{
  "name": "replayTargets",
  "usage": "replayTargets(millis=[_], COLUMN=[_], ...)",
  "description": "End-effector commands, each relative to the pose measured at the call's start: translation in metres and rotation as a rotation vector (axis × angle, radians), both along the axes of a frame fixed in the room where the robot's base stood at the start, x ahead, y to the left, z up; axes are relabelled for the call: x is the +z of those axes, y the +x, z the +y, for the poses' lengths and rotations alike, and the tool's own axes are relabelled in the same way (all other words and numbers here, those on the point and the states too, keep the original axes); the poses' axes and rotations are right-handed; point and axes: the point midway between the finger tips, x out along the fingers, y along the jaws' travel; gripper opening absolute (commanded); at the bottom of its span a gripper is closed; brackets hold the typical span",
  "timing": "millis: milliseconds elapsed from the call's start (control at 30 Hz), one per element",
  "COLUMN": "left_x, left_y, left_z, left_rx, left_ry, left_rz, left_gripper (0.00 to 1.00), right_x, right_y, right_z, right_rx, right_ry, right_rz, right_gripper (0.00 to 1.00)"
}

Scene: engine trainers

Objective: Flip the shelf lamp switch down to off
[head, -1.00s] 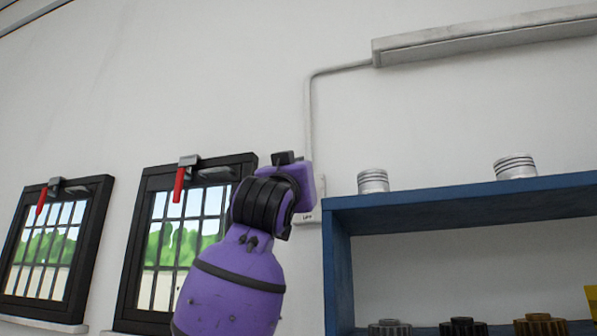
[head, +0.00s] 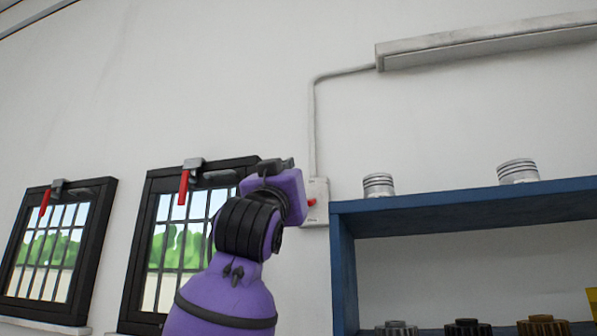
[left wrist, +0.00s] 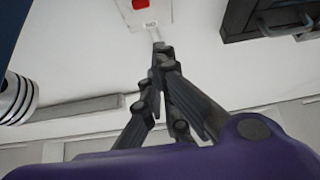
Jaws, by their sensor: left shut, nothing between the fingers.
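The switch plate (head: 318,214) is a pale upright box on the wall, left of the blue shelf. Its red toggle (head: 311,202) shows near the middle of the plate; I cannot tell whether it is up or down. In the left wrist view, the plate (left wrist: 164,12) and red toggle (left wrist: 140,4) are cut by the top edge. My left gripper (head: 275,165) is shut and empty, up and left of the plate in the head view. In the left wrist view its fingertips (left wrist: 158,46) appear just off the plate's labelled end, apart from the toggle. My right gripper is out of view.
The shelf lamp (head: 485,42) hangs high on the wall, with a conduit (head: 314,125) running down to the plate. The blue shelf (head: 440,208) stands right of the plate, with pistons (head: 379,186) on top. A barred window (head: 152,230) is at left.

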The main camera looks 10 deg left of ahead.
Motion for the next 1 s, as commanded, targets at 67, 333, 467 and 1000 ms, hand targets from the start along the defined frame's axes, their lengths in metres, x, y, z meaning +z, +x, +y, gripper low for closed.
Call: replayTargets(millis=[67, 333, 467, 1000], left_x=[-0.013, -0.03, -0.031, -0.034], left_y=[-0.009, -0.031, -0.033, -0.031], left_z=[0.0, 0.001, 0.001, 0.001], left_rx=[-0.001, 0.0, 0.0, 0.001], left_ry=[0.001, 0.0, 0.0, 0.002], left_rz=[0.001, -0.001, -0.001, 0.004], left_gripper=[0.0, 0.0, 0.0, 0.0], right_x=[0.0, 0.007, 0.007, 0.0], right_y=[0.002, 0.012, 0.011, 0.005], right_z=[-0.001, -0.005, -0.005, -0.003], right_rx=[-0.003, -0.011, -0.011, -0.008], right_ry=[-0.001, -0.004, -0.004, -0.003], right_rz=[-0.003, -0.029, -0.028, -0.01], right_gripper=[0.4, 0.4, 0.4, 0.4])
